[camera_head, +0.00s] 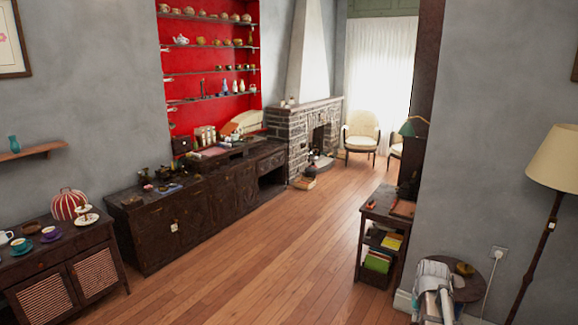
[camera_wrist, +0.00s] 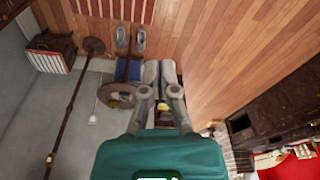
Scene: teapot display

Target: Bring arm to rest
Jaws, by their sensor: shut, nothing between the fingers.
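My gripper (camera_wrist: 159,78) shows in the wrist view, its two grey fingers reaching up from the teal body at the bottom. The fingers are close together and nothing is held between them. It points down toward the room from above, with floor, wall and furniture beyond it and apart from it. In the head view a pale grey and white part of my arm shows at the bottom right, in front of a small round table (camera_head: 470,291). The fingers cannot be made out there.
The round table bears a small brownish item (camera_head: 463,268). A floor lamp (camera_head: 556,157) stands at the right. A dark side table (camera_head: 379,209) with books is near the wall corner. A long dark sideboard (camera_head: 190,226) lines the left wall. The wooden floor (camera_head: 285,255) between is clear.

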